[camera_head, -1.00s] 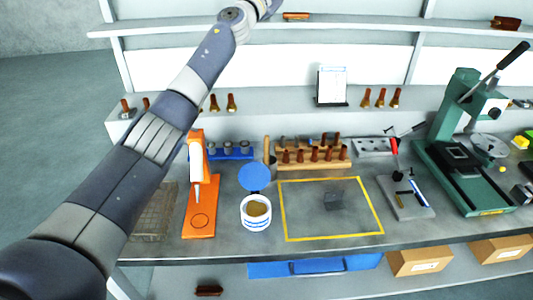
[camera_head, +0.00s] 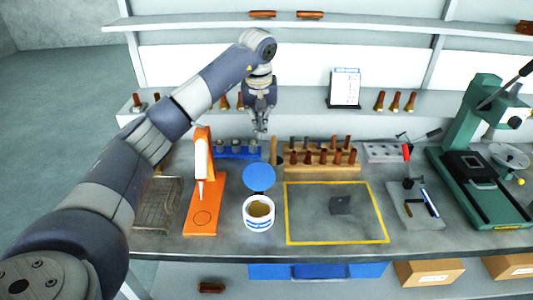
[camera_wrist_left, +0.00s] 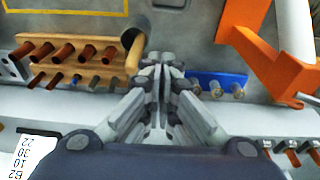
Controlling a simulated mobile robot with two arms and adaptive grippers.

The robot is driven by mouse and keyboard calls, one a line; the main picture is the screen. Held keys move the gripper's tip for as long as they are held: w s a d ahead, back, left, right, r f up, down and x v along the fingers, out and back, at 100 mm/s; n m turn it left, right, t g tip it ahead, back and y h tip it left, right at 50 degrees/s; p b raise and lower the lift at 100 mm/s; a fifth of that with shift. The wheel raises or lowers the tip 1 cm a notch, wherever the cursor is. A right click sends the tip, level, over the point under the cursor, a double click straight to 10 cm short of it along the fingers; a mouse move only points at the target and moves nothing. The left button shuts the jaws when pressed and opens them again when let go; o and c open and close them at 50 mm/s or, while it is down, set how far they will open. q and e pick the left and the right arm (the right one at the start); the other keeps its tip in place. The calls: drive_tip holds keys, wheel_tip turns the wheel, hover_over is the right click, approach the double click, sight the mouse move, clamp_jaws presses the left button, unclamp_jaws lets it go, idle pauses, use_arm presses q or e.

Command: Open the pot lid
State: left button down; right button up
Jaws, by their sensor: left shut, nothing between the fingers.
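The pot (camera_head: 258,216) is a small white round container with a blue label band, standing upright on the bench left of the yellow-framed square. Brownish contents show through its open top. Its round blue lid (camera_head: 259,177) is tilted up at the back rim of the pot. My left gripper (camera_head: 262,130) is above and behind the lid, shut and empty, pointing down and apart from the pot. In the left wrist view my left gripper (camera_wrist_left: 160,62) shows its fingers together. The pot cannot be made out there. My right gripper is not in view.
An orange stand (camera_head: 204,203) is left of the pot. A wooden rack of tools (camera_head: 320,159) and a blue holder (camera_head: 236,149) stand behind it. The yellow-framed area (camera_head: 335,229) holds a small dark block. A green press (camera_head: 478,175) is at the right.

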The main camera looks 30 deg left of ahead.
sight(259, 173)
use_arm(q)
wheel_tip(259, 173, down, 8)
drive_tip(key=s+p, duration=0.2)
drive_tip(key=p, duration=0.4)
drive_tip(key=shift+d, duration=0.3)
